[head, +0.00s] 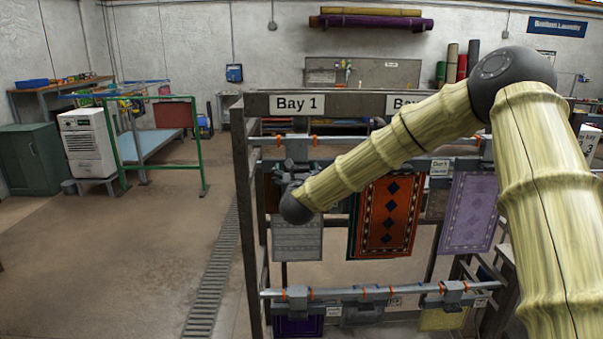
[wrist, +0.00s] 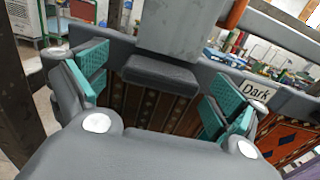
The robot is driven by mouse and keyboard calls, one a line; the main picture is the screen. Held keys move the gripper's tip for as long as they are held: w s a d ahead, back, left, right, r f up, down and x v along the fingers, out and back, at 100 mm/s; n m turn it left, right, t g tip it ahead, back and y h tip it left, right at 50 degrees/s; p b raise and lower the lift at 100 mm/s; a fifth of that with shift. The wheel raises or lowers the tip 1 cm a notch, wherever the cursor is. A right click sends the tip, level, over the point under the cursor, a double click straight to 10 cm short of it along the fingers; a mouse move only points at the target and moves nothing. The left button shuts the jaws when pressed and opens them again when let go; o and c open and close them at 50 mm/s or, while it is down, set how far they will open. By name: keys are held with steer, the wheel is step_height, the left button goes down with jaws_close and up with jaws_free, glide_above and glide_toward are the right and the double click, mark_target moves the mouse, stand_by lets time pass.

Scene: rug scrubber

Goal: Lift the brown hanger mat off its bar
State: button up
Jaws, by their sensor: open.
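The brown hanger mat (wrist: 150,106) hangs with a patterned face below a dark grey hanger block (wrist: 160,76) in the wrist view. A light grey upright piece (wrist: 180,25) rises above that block. My gripper (wrist: 156,90) is open, with one teal-padded finger on each side of the block and visible gaps to it. In the head view my gripper (head: 291,171) is at the left end of the upper bar (head: 340,140), and my arm hides most of the brown mat there. Whether the fingers touch the mat cannot be told.
An orange-red mat (head: 388,216) and a lilac mat (head: 468,211) hang to the right. A grey mat (head: 297,240) hangs below my gripper. A lower bar (head: 335,294) holds more mats. The rack's left post (head: 241,170) is close; the floor left of it is open.

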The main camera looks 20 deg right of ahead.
steer(key=shift+w+d+f, duration=0.1)
steer(key=shift+w+d, duration=0.2)
steer(key=shift+w, duration=0.3)
steer(key=c, duration=1.5)
steer(key=shift+c, duration=0.2)
